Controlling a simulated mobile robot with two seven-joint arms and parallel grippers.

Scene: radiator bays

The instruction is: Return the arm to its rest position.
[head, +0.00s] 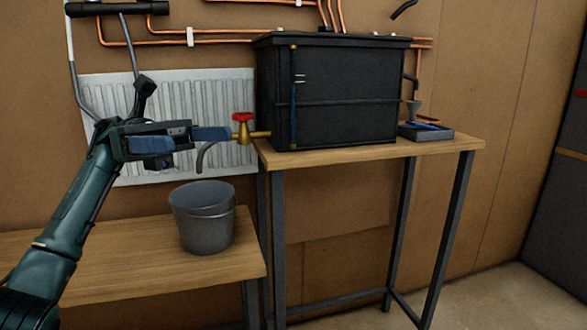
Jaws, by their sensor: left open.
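My left gripper (190,138) is in the head view, with its arm coming up from the lower left. Its blue-padded fingers are apart and nothing shows between them. The gripper hangs in front of the white radiator, left of a brass tap (242,128) with a red handle; I cannot tell whether the fingertip touches the tap. The tap sticks out of the left side of a black tank (345,95), and a grey spout curves down below it. A grey metal bucket (203,218) stands upright on the low wooden bench, below the gripper and spout. My right gripper is not in view.
The black tank stands on a tall wooden table (440,149) with dark legs. A small dark tray (426,132) lies at its right. The low bench (130,270) is bare left of the bucket. Copper pipes (220,39) and the radiator (100,90) are on the wall behind.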

